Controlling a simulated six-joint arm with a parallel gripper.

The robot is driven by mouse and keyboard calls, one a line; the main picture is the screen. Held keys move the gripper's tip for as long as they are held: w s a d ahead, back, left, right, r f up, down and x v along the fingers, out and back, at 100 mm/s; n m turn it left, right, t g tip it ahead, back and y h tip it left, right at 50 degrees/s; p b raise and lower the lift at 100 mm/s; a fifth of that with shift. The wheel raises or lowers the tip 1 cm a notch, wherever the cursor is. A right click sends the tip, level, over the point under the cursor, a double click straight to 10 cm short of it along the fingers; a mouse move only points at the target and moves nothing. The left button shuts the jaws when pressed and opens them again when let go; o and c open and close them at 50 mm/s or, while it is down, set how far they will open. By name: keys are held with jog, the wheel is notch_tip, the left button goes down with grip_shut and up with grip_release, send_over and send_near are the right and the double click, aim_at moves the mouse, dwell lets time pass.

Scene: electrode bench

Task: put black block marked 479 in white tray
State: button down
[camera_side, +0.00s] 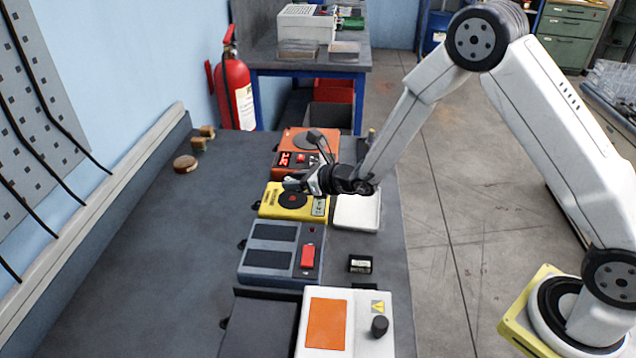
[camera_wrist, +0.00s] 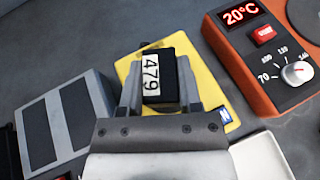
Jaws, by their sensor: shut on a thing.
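The black block marked 479 (camera_wrist: 161,74) is between the fingers of my gripper (camera_wrist: 160,88) in the wrist view, its white label facing the camera. My gripper is shut on it. In the side view my gripper (camera_side: 300,183) is above the yellow device (camera_side: 270,207), and the block is hard to make out there. The white tray (camera_side: 357,213) lies on the bench just right of the yellow device. Its corner also shows at the lower right of the wrist view (camera_wrist: 262,155).
An orange hot plate (camera_side: 297,140) stands behind the yellow device. A grey two-pad device (camera_side: 270,250) and a white box with an orange plate (camera_side: 345,325) stand nearer the camera. Another black block with a label (camera_side: 360,264) lies in front of the tray. The bench's left side is mostly clear.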

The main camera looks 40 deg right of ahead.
aim_at(296, 199)
jog(key=shift+w+f, duration=0.45)
jog(key=shift+f, duration=1.35)
jog(key=shift+f, duration=0.15)
jog(key=shift+c, duration=1.4)
grip_release()
jog(key=shift+f, duration=0.1)
jog(key=shift+s, duration=0.2)
jog(key=shift+r+v, duration=0.15)
jog(key=shift+v, duration=1.75)
jog(key=shift+r+v, duration=0.15)
jog(key=shift+v, duration=1.7)
jog(key=shift+w+a, duration=0.1)
